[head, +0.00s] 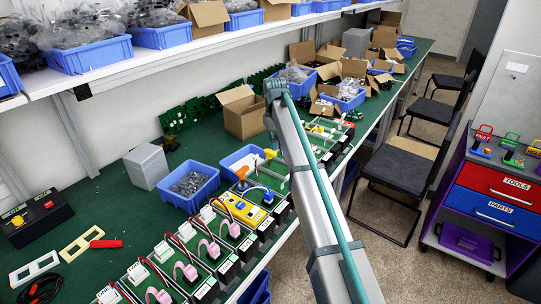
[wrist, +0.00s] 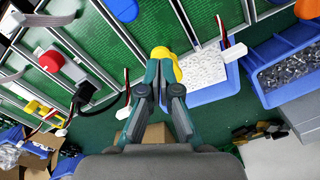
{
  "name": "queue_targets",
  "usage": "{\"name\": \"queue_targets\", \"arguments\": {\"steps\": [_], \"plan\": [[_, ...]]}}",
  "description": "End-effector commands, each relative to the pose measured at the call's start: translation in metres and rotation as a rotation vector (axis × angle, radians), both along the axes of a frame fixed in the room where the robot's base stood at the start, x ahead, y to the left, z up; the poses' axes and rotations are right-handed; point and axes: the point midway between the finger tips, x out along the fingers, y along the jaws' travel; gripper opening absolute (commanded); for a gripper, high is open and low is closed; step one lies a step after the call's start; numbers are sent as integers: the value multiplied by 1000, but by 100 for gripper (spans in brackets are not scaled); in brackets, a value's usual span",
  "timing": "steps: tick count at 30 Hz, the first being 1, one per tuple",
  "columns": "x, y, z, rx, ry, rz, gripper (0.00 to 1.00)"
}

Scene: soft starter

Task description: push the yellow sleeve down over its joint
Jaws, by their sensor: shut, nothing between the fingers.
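The yellow sleeve (wrist: 165,54) is a rounded yellow piece just beyond my fingertips in the wrist view. A yellow-orange piece that looks like it shows in the head view (head: 270,154), beside the small blue bin. My gripper (wrist: 161,88) is shut and empty, with its dark and teal fingers together and partly covering the sleeve. I cannot tell whether the fingertips touch the sleeve. The joint under the sleeve is hidden. In the head view my arm hides part of the bench, and my fingers are not clear there.
A blue bin with white contents (wrist: 205,70) stands close right of the sleeve in the wrist view. A blue bin of metal parts (head: 193,185) and a grey box (head: 147,166) are nearby. Rows of wired units (head: 182,238) line the bench front. An open cardboard box (head: 243,112) stands behind.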

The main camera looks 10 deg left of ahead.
Motion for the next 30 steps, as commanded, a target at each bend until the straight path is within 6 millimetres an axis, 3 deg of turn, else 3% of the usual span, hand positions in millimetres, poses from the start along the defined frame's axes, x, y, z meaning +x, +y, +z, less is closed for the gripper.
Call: {"name": "queue_targets", "arguments": {"steps": [30], "plan": [[0,0,-18,0,0,0,0]]}}
